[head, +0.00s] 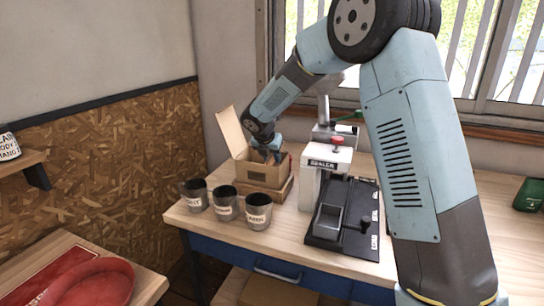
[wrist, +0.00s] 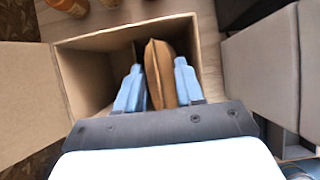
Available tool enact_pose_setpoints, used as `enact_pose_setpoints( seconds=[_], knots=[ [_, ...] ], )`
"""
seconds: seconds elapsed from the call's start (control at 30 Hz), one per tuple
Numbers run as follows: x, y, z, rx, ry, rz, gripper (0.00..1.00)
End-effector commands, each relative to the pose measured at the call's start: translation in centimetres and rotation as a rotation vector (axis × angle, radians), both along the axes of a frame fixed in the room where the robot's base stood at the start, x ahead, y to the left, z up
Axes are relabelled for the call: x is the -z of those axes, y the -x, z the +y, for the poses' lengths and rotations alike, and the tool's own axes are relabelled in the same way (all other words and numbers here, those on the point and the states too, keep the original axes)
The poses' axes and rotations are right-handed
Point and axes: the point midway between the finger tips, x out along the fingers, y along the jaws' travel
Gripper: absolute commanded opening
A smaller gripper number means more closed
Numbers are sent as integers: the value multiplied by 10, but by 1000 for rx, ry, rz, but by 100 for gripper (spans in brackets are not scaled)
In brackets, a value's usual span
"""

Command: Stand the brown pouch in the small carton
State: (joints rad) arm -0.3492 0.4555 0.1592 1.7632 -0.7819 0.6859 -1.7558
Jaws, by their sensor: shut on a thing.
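The small carton (head: 265,172) stands on the bench against the back wall, with its flap raised on the left. In the wrist view its open top (wrist: 122,36) surrounds my gripper. The brown pouch (wrist: 160,72) is upright between my two blue fingers and inside the carton's opening, right of its middle. My gripper (wrist: 157,88) is shut on the pouch. In the head view my gripper (head: 268,155) reaches down into the carton, and the front wall hides the pouch. I cannot tell whether the pouch touches the carton floor.
Several labelled dark cups, one of them here (head: 257,211), stand in front of the carton. A red plate (head: 92,283) lies on the table at lower left.

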Motion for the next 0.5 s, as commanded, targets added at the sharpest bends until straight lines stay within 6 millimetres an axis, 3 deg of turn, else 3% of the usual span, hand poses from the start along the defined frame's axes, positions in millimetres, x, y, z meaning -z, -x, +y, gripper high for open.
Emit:
enact_pose_setpoints(
  seconds=[0.13,0.17,0.5],
  knots=[
    [0,0,0,0,0,0,0],
    [0,0,0,0,0,0,38],
    [0,0,-1,1,0,0,67]
  ],
)
